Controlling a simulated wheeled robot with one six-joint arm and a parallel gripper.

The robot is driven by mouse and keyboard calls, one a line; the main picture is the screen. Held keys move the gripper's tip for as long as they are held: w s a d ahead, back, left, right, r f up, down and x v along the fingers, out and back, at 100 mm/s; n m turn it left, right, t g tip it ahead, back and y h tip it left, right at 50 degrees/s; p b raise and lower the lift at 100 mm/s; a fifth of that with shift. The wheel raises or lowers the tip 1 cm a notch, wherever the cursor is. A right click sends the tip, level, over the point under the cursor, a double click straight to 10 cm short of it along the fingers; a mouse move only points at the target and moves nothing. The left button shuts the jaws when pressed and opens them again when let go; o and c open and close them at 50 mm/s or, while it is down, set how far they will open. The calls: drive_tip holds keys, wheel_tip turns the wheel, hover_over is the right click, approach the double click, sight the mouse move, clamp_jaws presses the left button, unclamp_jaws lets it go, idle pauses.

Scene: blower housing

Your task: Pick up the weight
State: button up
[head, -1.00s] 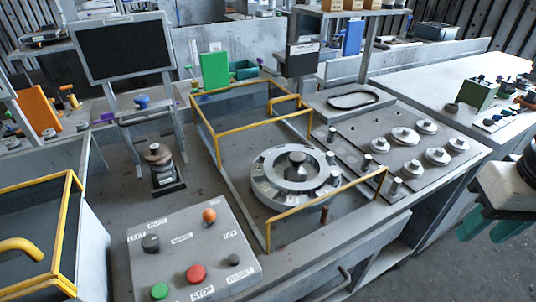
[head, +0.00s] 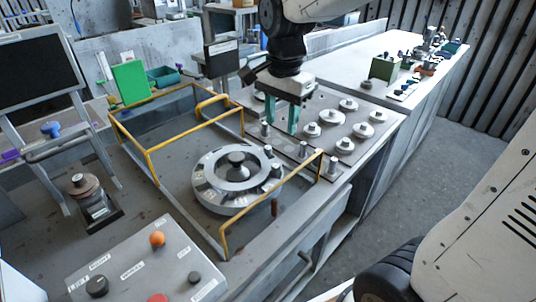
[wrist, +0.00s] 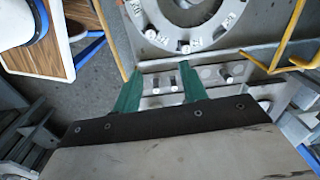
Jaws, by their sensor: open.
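Several round silver weights with knobs (head: 331,116) stand on a grey plate (head: 308,160) at the right of the bench, and I cannot tell which one the task means. The fingers hide part of the plate.
A round labelled metal ring (head: 207,188) with a central knob sits left of the plate inside a yellow-railed frame (head: 152,163). A stacked brown and silver piece (head: 84,187) stands at the far left. A button panel (head: 140,272) is in front.

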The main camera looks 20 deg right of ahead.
sight(267, 147)
drive_tip(key=w+m, duration=0.1)
drive_tip(key=w+f+m, duration=0.1)
drive_tip(key=w, duration=0.1)
drive_tip(key=w+f+m, duration=0.1)
drive_tip(key=w, duration=0.1)
drive_tip(key=shift+w+a+f, duration=0.2)
drive_tip(key=shift+a+f, duration=0.05)
drive_tip(key=shift+a, duration=0.15)
drive_tip(key=shift+w+f+m, duration=0.2)
drive_tip(key=shift+m, duration=0.2)
wheel_tip(267, 147, down, 8)
drive_tip(key=shift+s+r, duration=0.1)
drive_tip(key=shift+s, duration=0.05)
clamp_jaws()
